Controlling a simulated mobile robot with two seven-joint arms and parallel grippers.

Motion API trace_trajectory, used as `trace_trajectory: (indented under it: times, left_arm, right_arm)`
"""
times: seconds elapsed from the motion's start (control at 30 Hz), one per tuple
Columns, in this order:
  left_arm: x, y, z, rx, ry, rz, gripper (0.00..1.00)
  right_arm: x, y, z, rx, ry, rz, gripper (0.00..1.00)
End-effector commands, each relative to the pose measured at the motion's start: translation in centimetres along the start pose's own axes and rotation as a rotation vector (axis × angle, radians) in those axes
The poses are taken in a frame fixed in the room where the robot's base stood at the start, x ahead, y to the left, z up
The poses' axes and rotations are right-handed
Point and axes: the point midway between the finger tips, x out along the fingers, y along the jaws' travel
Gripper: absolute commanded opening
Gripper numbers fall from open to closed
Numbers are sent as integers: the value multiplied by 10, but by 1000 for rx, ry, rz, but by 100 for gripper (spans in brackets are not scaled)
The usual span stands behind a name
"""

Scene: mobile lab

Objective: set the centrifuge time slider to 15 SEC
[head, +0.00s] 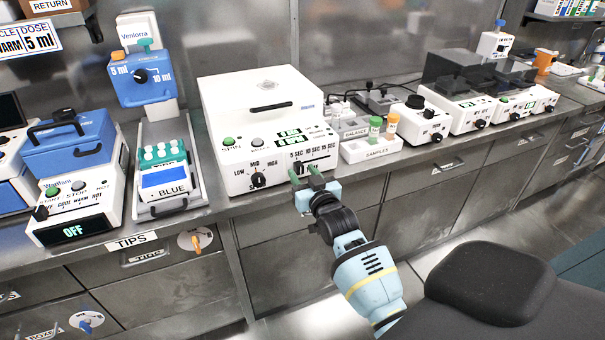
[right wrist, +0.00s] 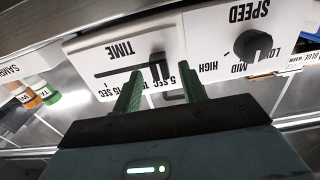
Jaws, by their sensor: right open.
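The white centrifuge (head: 262,105) stands on the bench with its lid shut. Its TIME panel (right wrist: 115,50) shows upside down in the right wrist view. The dark time slider knob (right wrist: 158,66) sits in its horizontal slot near the 5 SEC end; the 15 SEC label is toward the slot's other end, at left in that view. My right gripper (head: 303,173) is open at the front panel, and its green fingers (right wrist: 160,72) appear on either side of the knob. I cannot tell whether they touch it. My left gripper is not in view.
The SPEED knob (right wrist: 253,45) is beside the time panel. A white sample rack (head: 366,153) with capped vials stands right of the centrifuge. A blue tip box (head: 165,178) is at left. Drawers lie below the bench edge, and a dark seat (head: 490,280) is at lower right.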

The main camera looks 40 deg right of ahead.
Motion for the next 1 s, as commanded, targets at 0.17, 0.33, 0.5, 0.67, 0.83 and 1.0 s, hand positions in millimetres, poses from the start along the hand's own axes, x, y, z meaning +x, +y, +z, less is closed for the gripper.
trace_trajectory:
  times: [0.17, 0.33, 0.5, 0.67, 0.83, 1.0]
  left_arm:
    - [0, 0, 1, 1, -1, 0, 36]
    - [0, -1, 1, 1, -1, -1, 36]
    - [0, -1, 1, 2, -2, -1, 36]
    - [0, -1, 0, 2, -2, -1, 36]
    - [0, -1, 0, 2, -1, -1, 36]
    - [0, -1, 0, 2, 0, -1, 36]
  right_arm:
    - [8, 0, 0, 0, 1, 0, 42]
    - [8, 0, 0, 0, 1, 0, 42]
    - [8, 0, 0, 0, 0, 0, 29]
    - [8, 0, 0, 0, 0, 0, 8]
    - [8, 0, 0, 0, 0, 0, 0]
    - [8, 3, 0, -1, 0, 0, 0]
